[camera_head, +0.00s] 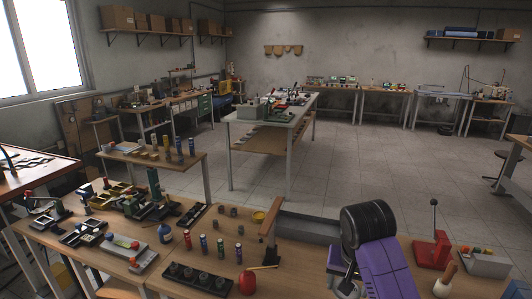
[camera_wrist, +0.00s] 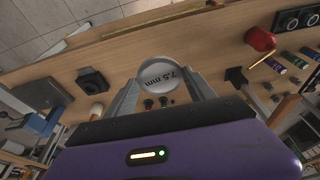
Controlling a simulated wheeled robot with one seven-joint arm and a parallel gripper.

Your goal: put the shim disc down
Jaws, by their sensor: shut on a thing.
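The shim disc (camera_wrist: 158,74) is a pale round disc marked "7.5 mm", seen face-on in the wrist view. My gripper (camera_wrist: 160,82) is shut on it, with one grey finger on each side of its edge. The wooden bench top (camera_wrist: 205,55) shows behind the disc; I cannot tell how far it is from the disc. In the head view my purple arm reaches over the front bench (camera_head: 290,278), and neither the disc nor the fingertips can be made out there.
A red bottle (camera_head: 247,283), a black holder with round pieces (camera_head: 197,278) and several coloured tubes (camera_head: 203,244) stand left of my arm. A red lever tool (camera_head: 432,250) and a grey bin (camera_head: 486,263) stand right. A grey trough (camera_head: 308,227) lies behind.

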